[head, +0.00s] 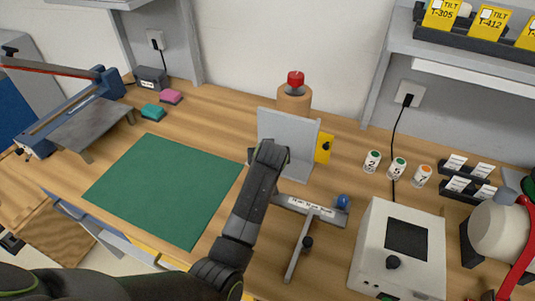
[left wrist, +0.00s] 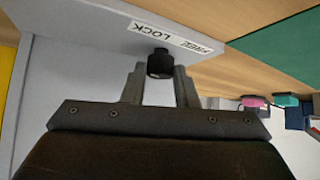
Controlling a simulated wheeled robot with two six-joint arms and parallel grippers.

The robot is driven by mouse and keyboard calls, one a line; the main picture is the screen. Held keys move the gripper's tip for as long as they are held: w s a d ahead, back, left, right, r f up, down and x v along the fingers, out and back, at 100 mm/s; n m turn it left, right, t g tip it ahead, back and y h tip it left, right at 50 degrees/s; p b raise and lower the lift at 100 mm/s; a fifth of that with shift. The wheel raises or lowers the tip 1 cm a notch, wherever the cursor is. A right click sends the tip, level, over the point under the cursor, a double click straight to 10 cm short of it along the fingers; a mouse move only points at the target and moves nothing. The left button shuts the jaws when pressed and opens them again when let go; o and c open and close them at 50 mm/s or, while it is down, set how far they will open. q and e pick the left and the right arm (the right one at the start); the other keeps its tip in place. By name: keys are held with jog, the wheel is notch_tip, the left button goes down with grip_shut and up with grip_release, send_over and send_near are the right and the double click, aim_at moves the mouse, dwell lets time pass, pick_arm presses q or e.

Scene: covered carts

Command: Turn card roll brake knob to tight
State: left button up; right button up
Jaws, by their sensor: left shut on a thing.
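A brown roll (head: 293,100) with a red knob (head: 295,78) on top stands behind an upright grey plate (head: 305,130) at the back of the bench. My left gripper (head: 268,150) reaches the near face of that plate, its fingers hidden by the hand in the head view. In the left wrist view my left gripper (left wrist: 160,75) is shut on a black knob (left wrist: 160,62), one finger on each side. A white label (left wrist: 172,37) reading FREE and LOCK sits beside the knob. No label reading tight is visible. My right gripper is not in view.
A yellow tag (head: 324,150) with a black knob is at the plate's right. A grey T-shaped stand with a blue knob (head: 343,201) and a white box (head: 398,260) stand to the right. A green mat (head: 165,190) lies left, with free room on it.

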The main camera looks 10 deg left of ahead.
pick_arm(q)
jog(key=shift+a+r+m+h+p, duration=0.1)
jog(key=shift+r+m+h+p, duration=0.2)
jog(key=shift+p, duration=0.55)
jog(key=m+h+p, duration=0.1)
jog(key=p, duration=0.1)
jog(key=m+h+p, duration=0.1)
jog(key=m+p, duration=0.1)
jog(key=shift+a, duration=0.25)
jog(key=shift+f+m+h+p, duration=0.1)
jog(key=shift+m+h+p, duration=0.2)
jog(key=shift+m+h, duration=0.2)
jog(key=shift+a+f+m+h, duration=0.15)
jog(key=shift+m+h, duration=0.65)
jog(key=shift+m, duration=0.3)
jog(key=shift+w+m+g+h, duration=0.1)
jog(key=shift+m+g+h, duration=0.4)
jog(key=shift+m+h, duration=0.5)
jog(key=shift+m, duration=0.3)
jog(key=o, duration=1)
